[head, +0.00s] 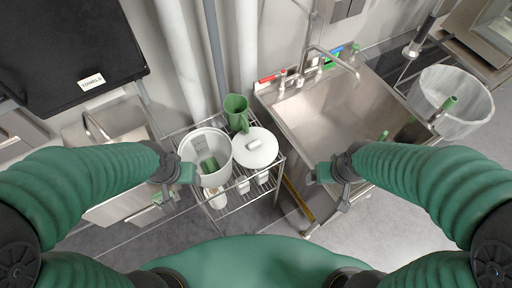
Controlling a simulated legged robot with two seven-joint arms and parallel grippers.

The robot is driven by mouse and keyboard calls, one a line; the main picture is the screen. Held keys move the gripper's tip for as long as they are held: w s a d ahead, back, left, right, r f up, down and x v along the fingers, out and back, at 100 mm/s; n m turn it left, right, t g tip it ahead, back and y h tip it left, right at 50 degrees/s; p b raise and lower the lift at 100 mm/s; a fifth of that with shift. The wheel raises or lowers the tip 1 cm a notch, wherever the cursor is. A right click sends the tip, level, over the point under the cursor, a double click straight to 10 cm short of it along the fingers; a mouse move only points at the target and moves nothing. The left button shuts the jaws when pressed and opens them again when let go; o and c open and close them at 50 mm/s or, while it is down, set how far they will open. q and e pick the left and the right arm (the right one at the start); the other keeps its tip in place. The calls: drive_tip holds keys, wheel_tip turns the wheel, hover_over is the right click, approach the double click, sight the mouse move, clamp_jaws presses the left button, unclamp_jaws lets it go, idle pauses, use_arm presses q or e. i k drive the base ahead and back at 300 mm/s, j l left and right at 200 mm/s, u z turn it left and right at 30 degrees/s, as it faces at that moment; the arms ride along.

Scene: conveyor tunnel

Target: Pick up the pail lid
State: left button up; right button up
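The pail lid is a round white lid (262,157) with a small pale handle on top. It lies on the right side of the wire rack's top shelf, and whether it covers anything cannot be told. An open white pail (222,176) stands beside it on the left, with a green object (208,165) inside. My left gripper (187,173) is just left of the pail, apart from the lid. My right gripper (314,174) is to the right of the lid, apart from it, near the sink's front left. Neither gripper visibly holds anything; their finger gaps are unclear.
A green jug (237,110) stands behind the lid. The wire rack (232,211) has small white items on its lower shelf. A steel sink (316,113) with a faucet is close on the right. A translucent bin (466,93) stands far right; a black towel box (65,40) is upper left.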

sight(257, 149)
drive_tip(key=i+l, duration=0.1)
drive_tip(key=l, duration=1.65)
